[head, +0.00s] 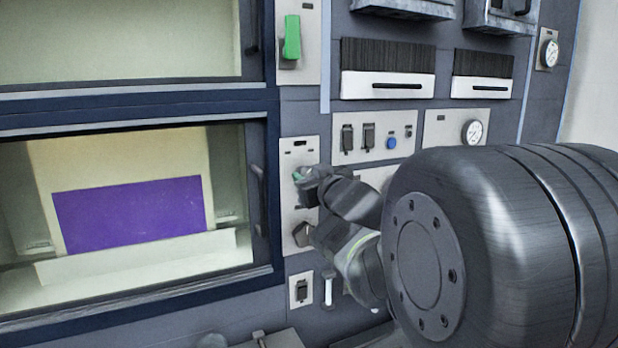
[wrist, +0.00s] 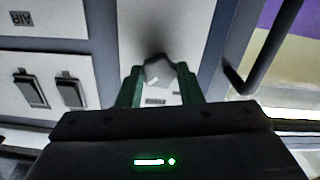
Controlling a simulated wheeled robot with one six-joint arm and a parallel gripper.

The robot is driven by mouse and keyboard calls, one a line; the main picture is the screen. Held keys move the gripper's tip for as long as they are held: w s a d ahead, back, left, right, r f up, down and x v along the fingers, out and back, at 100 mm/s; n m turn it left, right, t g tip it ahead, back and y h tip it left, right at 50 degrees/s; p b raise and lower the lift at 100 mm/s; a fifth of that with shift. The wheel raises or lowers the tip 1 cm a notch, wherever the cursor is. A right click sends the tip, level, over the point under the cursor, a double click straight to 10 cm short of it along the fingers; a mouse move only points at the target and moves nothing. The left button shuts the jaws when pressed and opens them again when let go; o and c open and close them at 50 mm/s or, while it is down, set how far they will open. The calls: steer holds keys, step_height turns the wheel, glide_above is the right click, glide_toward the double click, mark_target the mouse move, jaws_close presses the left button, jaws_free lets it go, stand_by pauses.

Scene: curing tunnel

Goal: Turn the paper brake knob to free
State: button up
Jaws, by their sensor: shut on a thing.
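In the wrist view, a light grey faceted knob (wrist: 160,72) stands out from a pale panel (wrist: 150,20). My gripper (wrist: 160,85) is shut on it, with one green finger on each side. A small label (wrist: 155,101) on the panel shows between the fingers, too small to read. Which way the knob points cannot be told. In the head view, my gripper (head: 300,176) is at the narrow pale panel (head: 290,152) right of the lower window; the gripped knob is hidden there.
A window door handle (head: 258,190) runs close left of the panel. To the right are black rocker switches (head: 347,138), a blue button (head: 391,143) and a gauge (head: 473,132). A green lever (head: 291,38) sits above, a small switch (head: 301,290) below.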

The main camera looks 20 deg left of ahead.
steer(key=n+b, duration=0.2)
steer(key=n, duration=0.2)
steer(key=shift+f, duration=0.1)
steer(key=n+b, duration=0.2)
steer(key=n, duration=0.2)
steer(key=shift+n, duration=0.4)
steer(key=n+b, duration=0.2)
steer(key=n, duration=0.2)
steer(key=shift+n, duration=0.3)
steer(key=n+b, duration=0.2)
steer(key=n, duration=0.2)
steer(key=o, duration=1)
steer(key=shift+s+d, duration=0.1)
